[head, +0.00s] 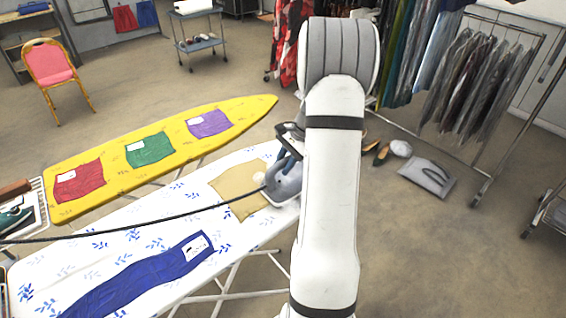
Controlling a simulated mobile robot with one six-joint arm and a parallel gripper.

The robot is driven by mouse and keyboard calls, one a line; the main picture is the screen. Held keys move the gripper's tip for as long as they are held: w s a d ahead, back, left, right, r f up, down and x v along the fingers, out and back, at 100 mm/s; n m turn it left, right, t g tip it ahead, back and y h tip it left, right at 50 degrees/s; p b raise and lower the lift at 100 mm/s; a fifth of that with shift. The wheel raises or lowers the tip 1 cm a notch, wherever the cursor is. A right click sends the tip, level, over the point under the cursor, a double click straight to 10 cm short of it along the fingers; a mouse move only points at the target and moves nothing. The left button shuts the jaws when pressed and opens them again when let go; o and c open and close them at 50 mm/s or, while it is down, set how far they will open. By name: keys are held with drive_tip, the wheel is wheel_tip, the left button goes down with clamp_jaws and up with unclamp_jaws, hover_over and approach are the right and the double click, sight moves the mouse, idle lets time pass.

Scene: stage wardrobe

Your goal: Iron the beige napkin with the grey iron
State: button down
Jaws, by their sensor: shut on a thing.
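The beige napkin (236,192) lies flat on the white ironing board with blue leaf prints (128,243). The grey iron (287,184) is at the napkin's right edge, its tip toward the napkin. I cannot tell whether its sole touches the cloth or the board. My gripper (290,140) is shut on the iron's handle from above. My white arm hides part of the gripper, the right of the iron and the board's right end.
A dark cord (150,228) runs leftward across the board. A blue cloth (140,278) lies in front. A yellow board (112,170) behind holds red (79,184), green (150,150) and purple (208,122) cloths. A green iron (14,216) is at far left. Clothes racks (490,78) stand right.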

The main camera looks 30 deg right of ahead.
sight(270, 169)
drive_tip(key=shift+s+a+b, duration=0.2)
drive_tip(key=shift+a+b, duration=0.1)
drive_tip(key=shift+a, duration=5.65)
wheel_tip(270, 169, up, 8)
drive_tip(key=p, duration=0.5)
drive_tip(key=shift+s+r, duration=0.15)
drive_tip(key=shift+s, duration=0.2)
drive_tip(key=shift+w, duration=0.1)
